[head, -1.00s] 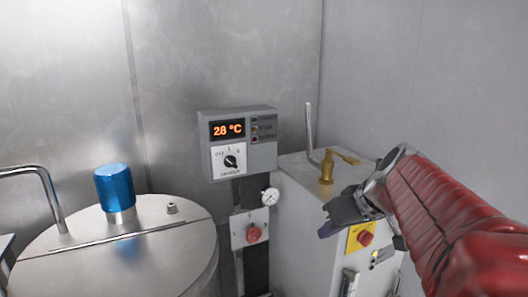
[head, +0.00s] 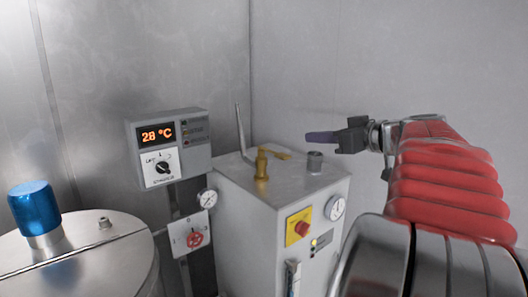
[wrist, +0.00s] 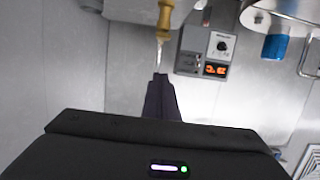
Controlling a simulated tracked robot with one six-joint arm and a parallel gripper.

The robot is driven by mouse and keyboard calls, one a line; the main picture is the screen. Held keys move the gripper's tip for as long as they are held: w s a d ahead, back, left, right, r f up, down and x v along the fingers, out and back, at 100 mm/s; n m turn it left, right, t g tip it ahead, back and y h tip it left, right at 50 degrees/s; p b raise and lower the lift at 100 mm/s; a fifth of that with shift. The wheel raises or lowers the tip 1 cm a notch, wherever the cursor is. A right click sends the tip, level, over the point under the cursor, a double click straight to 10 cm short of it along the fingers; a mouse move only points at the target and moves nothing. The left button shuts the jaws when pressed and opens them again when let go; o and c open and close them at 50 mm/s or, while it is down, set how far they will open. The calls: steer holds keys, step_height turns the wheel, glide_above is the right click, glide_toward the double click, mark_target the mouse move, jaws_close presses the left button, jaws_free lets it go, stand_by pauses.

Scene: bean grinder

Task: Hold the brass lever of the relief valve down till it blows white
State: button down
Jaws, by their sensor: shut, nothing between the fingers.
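The brass relief valve (head: 262,166) stands upright on top of a light grey cabinet (head: 235,207). Its brass lever (head: 277,152) sticks out to the right at the valve's top, roughly level. A thin grey pipe (head: 241,130) rises just left of it. My gripper (head: 320,137) is shut and empty, with purple fingertips pointing left toward the valve; it is right of the lever and apart from it. In the wrist view the shut fingers (wrist: 160,84) point at the brass valve (wrist: 165,14), which is partly cut off at the top edge.
A short grey fitting (head: 314,161) stands on the cabinet top below my fingers. A control box (head: 167,148) reading 28 °C hangs left of the cabinet. A red knob (head: 299,228) and a gauge (head: 335,207) are on the cabinet front. A steel drum (head: 95,265) stands at left.

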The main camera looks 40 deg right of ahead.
steer(key=shift+w, duration=0.1)
glide_toward(272, 152)
step_height(272, 152, up, 4)
steer(key=w, duration=0.3)
steer(key=shift+s+d+f, duration=0.1)
steer(key=shift+s+f, duration=0.05)
steer(key=shift+f, duration=1.95)
step_height(272, 152, down, 3)
steer(key=shift+s, duration=0.15)
stand_by(1.6)
